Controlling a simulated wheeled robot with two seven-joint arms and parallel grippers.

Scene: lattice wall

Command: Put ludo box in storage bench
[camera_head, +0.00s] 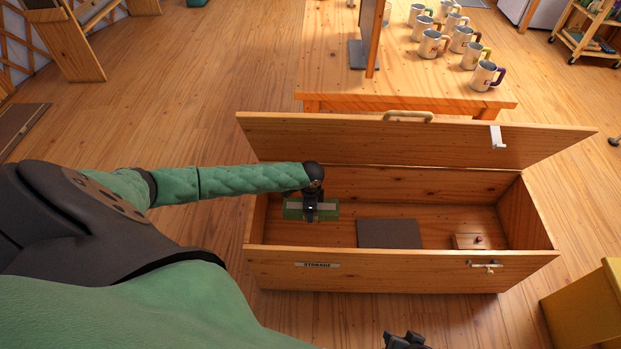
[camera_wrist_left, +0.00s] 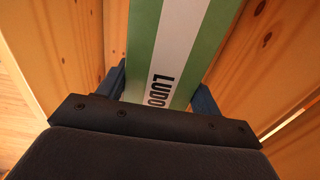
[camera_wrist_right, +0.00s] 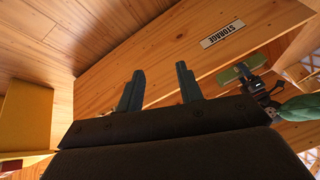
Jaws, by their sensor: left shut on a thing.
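The wooden storage bench (camera_head: 330,272) stands in the middle of the head view with its lid (camera_head: 350,140) raised. Its front wall bears a STORAGE label. The green and white ludo box (camera_head: 326,213) is at the left end of the bench opening; its LUDO lettering shows in the left wrist view (camera_wrist_left: 172,45). My left gripper (camera_head: 312,203) is shut on the ludo box, between the bench walls. Whether the box touches the bench floor I cannot tell. My right gripper (camera_wrist_right: 160,85) is open and empty, outside the bench front; it barely shows in the head view.
Inside the bench lie a dark flat panel (camera_head: 389,234) and a small wooden box (camera_head: 468,241). Behind stands a wooden table (camera_head: 400,92) with several mugs (camera_head: 461,38). A yellow stool-like object (camera_head: 585,308) is at the right. Floor at the left is mostly clear.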

